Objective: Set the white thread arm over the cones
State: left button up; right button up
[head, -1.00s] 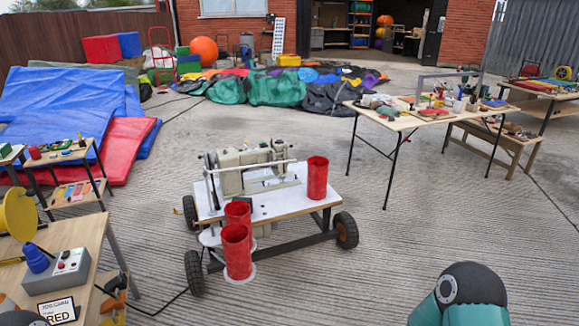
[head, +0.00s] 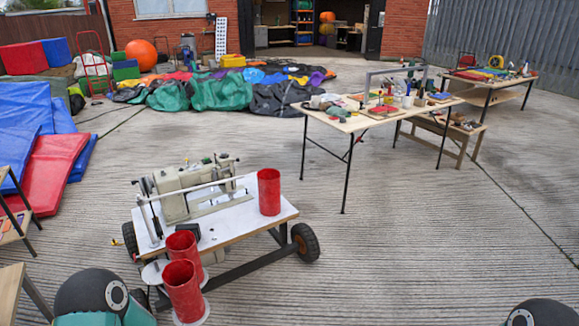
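The white thread arm (head: 192,189) is a thin rod running across the front of the cream sewing machine (head: 190,190), carried by uprights at the machine's left end. Its far end stops short of the red cone (head: 269,192) at the right of the white tabletop. Two more red cones stand close together at the front left, one (head: 182,246) behind the other (head: 183,291). The cones look like upright open-topped cylinders. Neither gripper shows; only rounded dark and teal parts of my arms show at the bottom left and bottom right.
The machine sits on a wheeled cart (head: 258,224) with black tyres. A long work table (head: 352,122) with tools stands beyond it to the right. Red and blue mats (head: 50,172) lie at the left. The concrete right of the cart is clear.

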aim_at(140, 203)
jog(key=z, duration=0.15)
jog(key=i, duration=0.9)
jog(key=u, duration=0.45)
jog(key=i, duration=0.8)
jog(key=u, duration=0.75)
jog(key=k, duration=0.8)
jog(key=u, duration=0.2)
jog(key=i, duration=0.85)
jog(key=z, duration=0.05)
